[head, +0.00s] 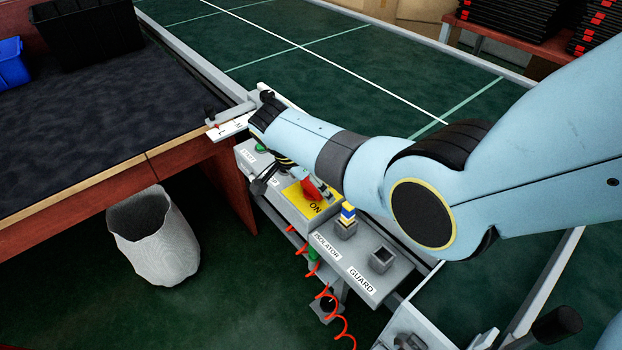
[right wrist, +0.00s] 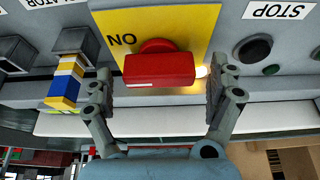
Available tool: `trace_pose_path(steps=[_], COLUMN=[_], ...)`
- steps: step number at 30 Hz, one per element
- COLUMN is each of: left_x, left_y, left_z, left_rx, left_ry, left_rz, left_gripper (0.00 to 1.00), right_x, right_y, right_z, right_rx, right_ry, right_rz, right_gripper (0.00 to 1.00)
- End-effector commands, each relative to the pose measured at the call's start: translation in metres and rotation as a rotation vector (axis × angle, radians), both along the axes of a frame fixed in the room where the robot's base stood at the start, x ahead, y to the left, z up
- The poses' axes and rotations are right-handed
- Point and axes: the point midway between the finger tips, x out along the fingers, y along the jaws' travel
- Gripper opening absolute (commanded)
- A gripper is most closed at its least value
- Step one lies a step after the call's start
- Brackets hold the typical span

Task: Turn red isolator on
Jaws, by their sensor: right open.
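The red isolator (right wrist: 160,69) is a red bar-shaped handle on a round red base, on a yellow plate (right wrist: 186,22) marked ON. In the right wrist view the bar lies crosswise between the two fingers of my right gripper (right wrist: 158,84). The fingers are open, one on each side, with a gap to each end of the bar. In the head view the red isolator (head: 310,187) shows on the grey control panel, partly hidden by my right arm and gripper. My left gripper is not in view.
A blue, yellow and white block (head: 347,213) stands in a holder beside the isolator, with a square grey socket (head: 382,259) nearby. A STOP label (right wrist: 279,10) and black knob (right wrist: 253,48) sit on the other side. A white bin (head: 155,245) stands under the table.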

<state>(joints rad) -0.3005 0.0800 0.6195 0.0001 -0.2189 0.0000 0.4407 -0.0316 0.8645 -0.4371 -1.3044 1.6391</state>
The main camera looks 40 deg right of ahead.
Motion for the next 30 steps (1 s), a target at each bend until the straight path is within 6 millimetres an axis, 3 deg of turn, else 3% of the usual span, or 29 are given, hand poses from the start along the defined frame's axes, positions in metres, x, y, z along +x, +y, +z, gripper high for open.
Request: trace_pose_path(steps=[5, 18, 24, 30], left_x=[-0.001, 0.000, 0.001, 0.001], left_y=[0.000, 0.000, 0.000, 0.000], left_z=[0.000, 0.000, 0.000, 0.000], left_rx=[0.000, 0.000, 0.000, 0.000], left_ry=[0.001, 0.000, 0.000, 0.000], left_rz=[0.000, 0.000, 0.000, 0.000], left_gripper=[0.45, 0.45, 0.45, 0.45], right_x=[0.000, -0.002, -0.003, -0.003], right_y=[0.006, 0.040, 0.046, 0.046], right_z=[0.011, 0.094, 0.110, 0.111], right_rx=[0.001, 0.002, 0.001, 0.000], right_ry=[-0.001, -0.002, -0.001, 0.000], right_rz=[0.002, 0.001, 0.000, 0.000], right_gripper=[0.90, 0.90, 0.90, 0.90])
